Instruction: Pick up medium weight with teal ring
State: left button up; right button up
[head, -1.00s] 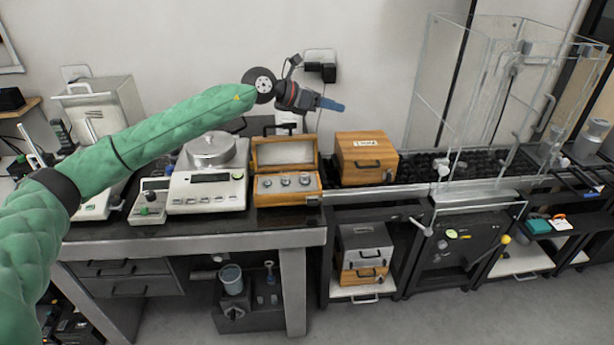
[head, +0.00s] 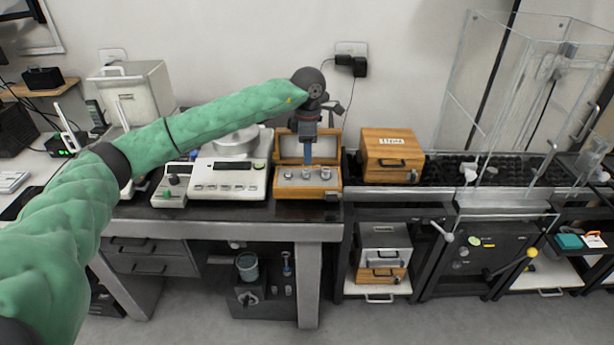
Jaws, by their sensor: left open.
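Three small metal weights sit in a row in the front block of an open wooden box (head: 306,191). The middle weight (head: 306,174) has my left gripper close above and behind it. A left weight (head: 288,173) and a right weight (head: 325,174) stand on either side. The ring colours are too small to tell. My left gripper (head: 307,160) is open and points down over the box, in front of its raised lid. No weight is visibly held. My right gripper is not in view.
A white balance (head: 230,180) stands directly left of the box, partly behind my left arm. A closed wooden case (head: 391,160) stands to the right. The dark table's front strip (head: 240,211) is clear.

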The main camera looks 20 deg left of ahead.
aim_at(306, 171)
pick_arm(q)
jog(key=shift+a+f, duration=0.1)
jog(key=shift+f, duration=0.65)
jog(key=shift+f+p, duration=0.45)
jog(key=shift+w+a+f+p, duration=0.1)
jog(key=shift+a+f+p, duration=0.1)
jog(key=shift+f+p, duration=0.5)
notch_tip(306, 171, down, 2)
jog(key=shift+f, duration=0.1)
jog(key=shift+w+f, duration=0.1)
jog(key=shift+f, duration=0.35)
grip_shut()
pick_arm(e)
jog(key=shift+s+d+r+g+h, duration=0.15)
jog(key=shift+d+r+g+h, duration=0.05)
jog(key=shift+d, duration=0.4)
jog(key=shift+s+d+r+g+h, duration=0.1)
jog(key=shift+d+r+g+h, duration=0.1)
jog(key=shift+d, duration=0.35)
